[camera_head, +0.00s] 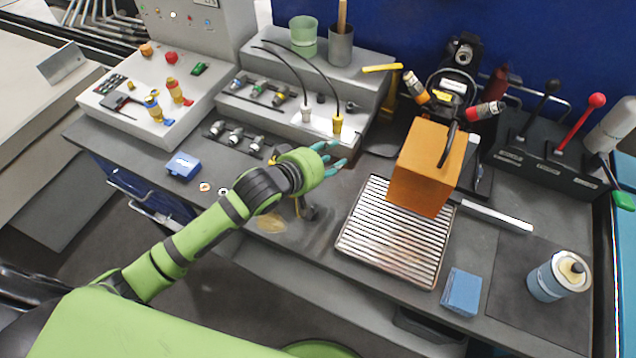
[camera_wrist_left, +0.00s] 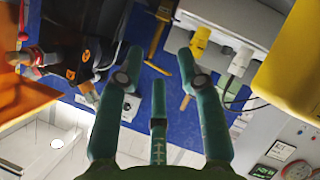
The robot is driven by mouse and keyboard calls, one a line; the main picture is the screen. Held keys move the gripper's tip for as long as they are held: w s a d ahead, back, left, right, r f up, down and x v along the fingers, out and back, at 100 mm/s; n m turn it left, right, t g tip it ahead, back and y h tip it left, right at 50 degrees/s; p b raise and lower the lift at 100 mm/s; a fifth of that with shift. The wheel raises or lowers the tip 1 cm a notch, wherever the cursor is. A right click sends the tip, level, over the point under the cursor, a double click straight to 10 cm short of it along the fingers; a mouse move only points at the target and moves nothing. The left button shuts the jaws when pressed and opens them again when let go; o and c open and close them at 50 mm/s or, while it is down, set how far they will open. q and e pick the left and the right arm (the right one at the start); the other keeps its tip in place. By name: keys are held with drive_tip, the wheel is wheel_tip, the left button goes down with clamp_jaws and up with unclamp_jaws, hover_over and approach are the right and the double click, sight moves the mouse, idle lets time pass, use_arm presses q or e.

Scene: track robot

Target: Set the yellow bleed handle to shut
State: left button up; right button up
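The yellow handle (camera_head: 382,68) is a short bar lying roughly level in the head view. It sits at the top of a yellow upright (camera_head: 388,98), at the right end of the grey stepped unit. In the left wrist view a thin yellow bar (camera_wrist_left: 157,35), probably this handle or its upright, lies beyond my fingers. My left gripper (camera_head: 331,158) is open, with its teal fingers spread and nothing between them. It is in front of and below the handle, apart from it, near the yellow plug. It also shows in the left wrist view (camera_wrist_left: 160,72). My right gripper is not in view.
An orange box (camera_head: 428,165) stands on the slatted grate (camera_head: 390,235), right of my gripper. A yellow plug (camera_head: 337,124) with a black cable is close behind it. A black device (camera_head: 455,90) stands right of the handle. The red-knobbed lever (camera_head: 580,122) is farther right.

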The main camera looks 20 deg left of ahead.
use_arm(q)
drive_tip(key=s+a+f+m+g+y, duration=0.1)
drive_tip(key=s+f+m, duration=0.1)
drive_tip(key=s, duration=0.3)
drive_tip(key=shift+s+f+g+y, duration=0.3)
drive_tip(key=shift+s+f, duration=0.05)
drive_tip(key=shift+f, duration=0.25)
